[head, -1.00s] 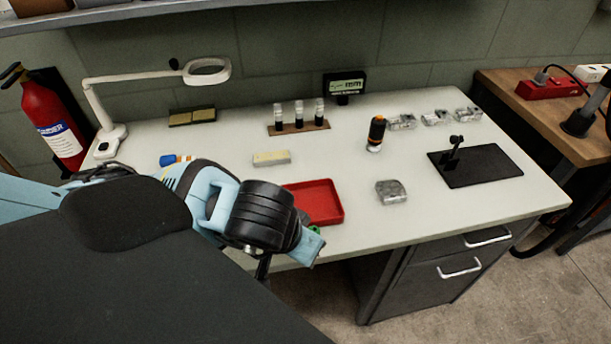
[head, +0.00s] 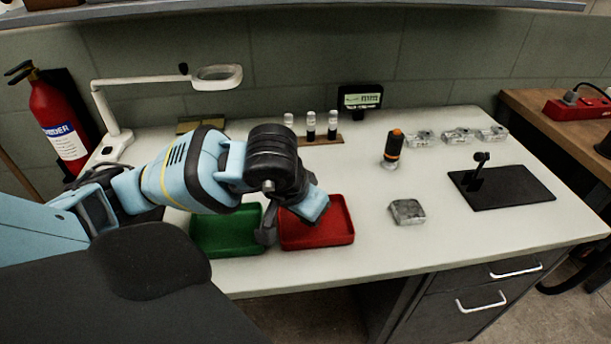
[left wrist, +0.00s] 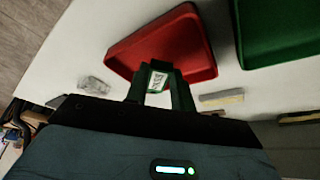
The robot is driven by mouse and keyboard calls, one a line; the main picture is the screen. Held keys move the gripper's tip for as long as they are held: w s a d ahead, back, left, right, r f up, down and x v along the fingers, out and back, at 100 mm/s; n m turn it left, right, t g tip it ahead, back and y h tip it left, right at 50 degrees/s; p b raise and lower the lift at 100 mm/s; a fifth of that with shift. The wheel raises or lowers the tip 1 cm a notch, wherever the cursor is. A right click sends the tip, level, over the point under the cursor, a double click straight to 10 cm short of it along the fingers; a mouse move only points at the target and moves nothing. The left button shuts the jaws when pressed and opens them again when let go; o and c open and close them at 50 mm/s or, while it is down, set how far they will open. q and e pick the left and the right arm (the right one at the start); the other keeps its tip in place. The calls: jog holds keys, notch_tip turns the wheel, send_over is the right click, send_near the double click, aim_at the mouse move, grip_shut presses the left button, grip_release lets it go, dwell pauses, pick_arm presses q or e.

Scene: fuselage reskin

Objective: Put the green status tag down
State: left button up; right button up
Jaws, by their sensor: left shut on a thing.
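My left gripper (head: 290,220) is over the left part of the red tray (head: 345,236) in the head view. In the left wrist view the left gripper (left wrist: 160,78) is shut on the green status tag (left wrist: 157,82), whose pale printed face shows between the fingers. The tag appears in front of the red tray (left wrist: 190,30) there; its height above the tray is unclear. In the head view the tag is hidden. The green tray (head: 215,238) lies left of the red one, partly behind my arm. My right gripper is not in view.
Behind stand a vial rack (head: 325,140), an orange-and-black tool (head: 393,150) and a small display (head: 360,100). A black stand (head: 505,190) is at right. The bench front right of the red tray is clear.

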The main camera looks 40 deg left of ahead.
aim_at(306, 223)
pick_arm(q)
jog(key=shift+w+a+f, duration=0.3)
jog(key=shift+w, duration=0.05)
jog(key=shift+f, duration=1.5)
jog(key=shift+f, duration=0.1)
jog(key=shift+f, duration=0.15)
jog(key=o, duration=1)
jog(key=shift+c, duration=0.2)
jog(key=shift+r, duration=0.35)
jog(key=p+v, duration=0.1)
jog(key=v, duration=1.1)
